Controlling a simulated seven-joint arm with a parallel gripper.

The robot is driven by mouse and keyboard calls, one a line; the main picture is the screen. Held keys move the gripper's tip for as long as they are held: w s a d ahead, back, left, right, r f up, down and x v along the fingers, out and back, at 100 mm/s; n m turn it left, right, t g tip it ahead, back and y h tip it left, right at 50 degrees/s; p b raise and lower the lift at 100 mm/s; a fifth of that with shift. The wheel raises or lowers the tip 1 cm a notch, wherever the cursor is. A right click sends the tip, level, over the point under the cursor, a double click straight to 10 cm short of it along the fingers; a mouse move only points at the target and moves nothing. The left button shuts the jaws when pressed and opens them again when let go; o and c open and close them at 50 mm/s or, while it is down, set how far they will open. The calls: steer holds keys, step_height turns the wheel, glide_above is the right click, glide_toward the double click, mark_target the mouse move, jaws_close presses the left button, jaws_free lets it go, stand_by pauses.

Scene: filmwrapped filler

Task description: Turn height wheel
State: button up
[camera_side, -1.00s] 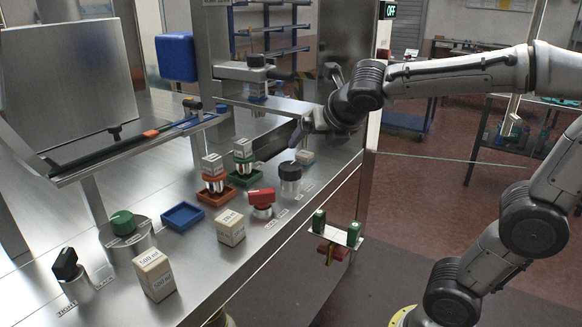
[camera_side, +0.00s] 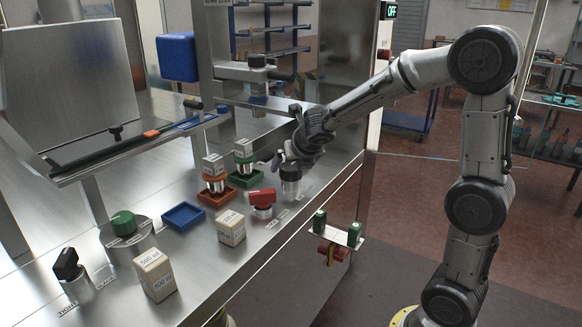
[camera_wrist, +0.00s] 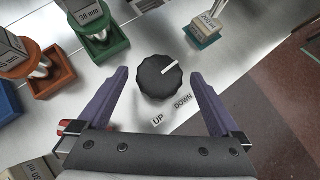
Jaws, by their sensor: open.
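The height wheel is a black scalloped knob with a white pointer line (camera_wrist: 158,78), seen from above in the wrist view. Labels "UP" and "DOWN" lie on the steel surface just below it. The pointer line points to the upper right. In the side view the wheel's silver post (camera_side: 290,188) shows, with the knob mostly hidden behind my gripper. My gripper (camera_wrist: 158,84) is open, with one purple-grey finger on each side of the wheel and a visible gap on both sides. In the side view my gripper (camera_side: 287,160) is right at the wheel, pointing down.
A red knob (camera_side: 262,197) stands close in front of the wheel. Green (camera_side: 246,180) and orange (camera_side: 217,197) trays with labelled blocks stand to the left. A small block on a teal base (camera_wrist: 205,30) is near, upper right in the wrist view.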

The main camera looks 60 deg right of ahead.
steer(key=shift+x, duration=1.1)
steer(key=c, duration=1.3)
